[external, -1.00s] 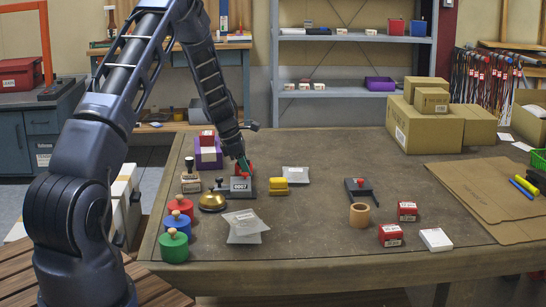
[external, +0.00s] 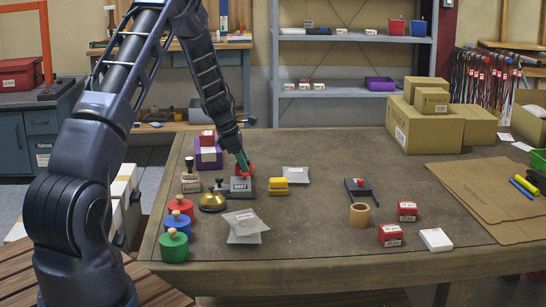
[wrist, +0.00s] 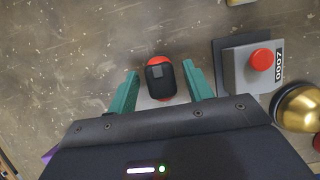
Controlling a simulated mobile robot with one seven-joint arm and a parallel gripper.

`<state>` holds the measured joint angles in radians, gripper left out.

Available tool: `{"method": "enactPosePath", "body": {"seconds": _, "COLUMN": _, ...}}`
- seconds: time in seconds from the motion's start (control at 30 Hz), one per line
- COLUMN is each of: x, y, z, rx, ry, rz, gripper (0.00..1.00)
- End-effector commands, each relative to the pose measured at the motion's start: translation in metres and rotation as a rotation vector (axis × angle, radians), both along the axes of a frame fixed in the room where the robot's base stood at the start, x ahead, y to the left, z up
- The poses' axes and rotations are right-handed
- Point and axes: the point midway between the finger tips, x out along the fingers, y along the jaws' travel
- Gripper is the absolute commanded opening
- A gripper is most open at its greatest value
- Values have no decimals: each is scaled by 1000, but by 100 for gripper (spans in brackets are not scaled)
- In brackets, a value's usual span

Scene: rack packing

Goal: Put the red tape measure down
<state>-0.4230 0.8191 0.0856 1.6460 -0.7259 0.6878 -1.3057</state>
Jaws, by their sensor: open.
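The red tape measure (wrist: 161,78), red with a black middle, sits between my fingers in the wrist view. A gap shows beside it, so my gripper (wrist: 160,80) is open around it and not clamped on it. In the external view my gripper (external: 243,161) is low over the left part of the table, just behind the grey block with a red button. The tape measure (external: 250,168) shows there only as a small red patch, partly hidden by the fingers and the block. Its underside is hidden.
The grey button block (wrist: 246,68) marked 0007 stands close beside the tape measure, with a brass bell (wrist: 301,108) beyond it. A yellow block (external: 279,187) and a grey packet (external: 295,175) lie to the right. The table's middle back (external: 325,150) is clear.

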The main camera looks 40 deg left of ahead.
Motion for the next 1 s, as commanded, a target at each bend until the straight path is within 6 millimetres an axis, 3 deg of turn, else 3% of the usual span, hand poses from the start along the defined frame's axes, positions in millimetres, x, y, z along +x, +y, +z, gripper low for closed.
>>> {"method": "enactPosePath", "body": {"seconds": 0.4, "x": -21, "y": 21, "z": 72, "rx": 0, "ry": -1, "rz": 0, "gripper": 51}}
{"method": "enactPosePath", "body": {"seconds": 0.6, "x": -26, "y": 26, "z": 89, "rx": 0, "ry": 0, "rz": 0, "gripper": 51}}
{"method": "enactPosePath", "body": {"seconds": 0.83, "x": -27, "y": 26, "z": 93, "rx": 0, "ry": 0, "rz": -3, "gripper": 51}}
{"method": "enactPosePath", "body": {"seconds": 1.0, "x": -32, "y": 9, "z": 118, "rx": 22, "ry": -22, "rz": -70, "gripper": 51}}
